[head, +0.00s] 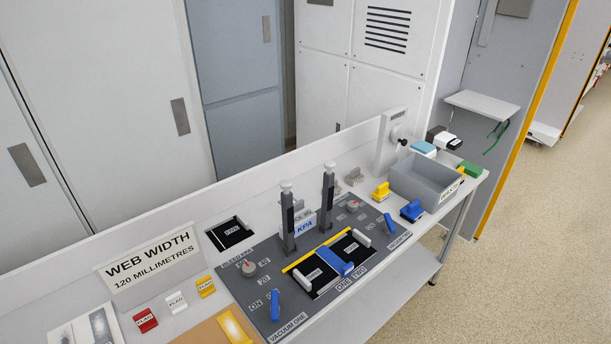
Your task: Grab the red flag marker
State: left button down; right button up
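The red flag marker (145,320) is a small red block with a white label, at the lower left of the head view on the white bench top. It stands beside a white flag marker (176,302) and a yellow flag marker (205,286), which form a slanting row with it. It is apart from both of them, and nothing covers it. Neither my left nor my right gripper shows in the head view.
A "WEB WIDTH" sign (149,258) stands behind the markers. A grey control panel (262,289) with knobs, blue levers and two upright posts lies to the right. An orange-tan board (202,333) is close in front. A grey bin (424,182) stands at the far right.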

aim_at(146, 321)
jog(key=u, duration=1.2)
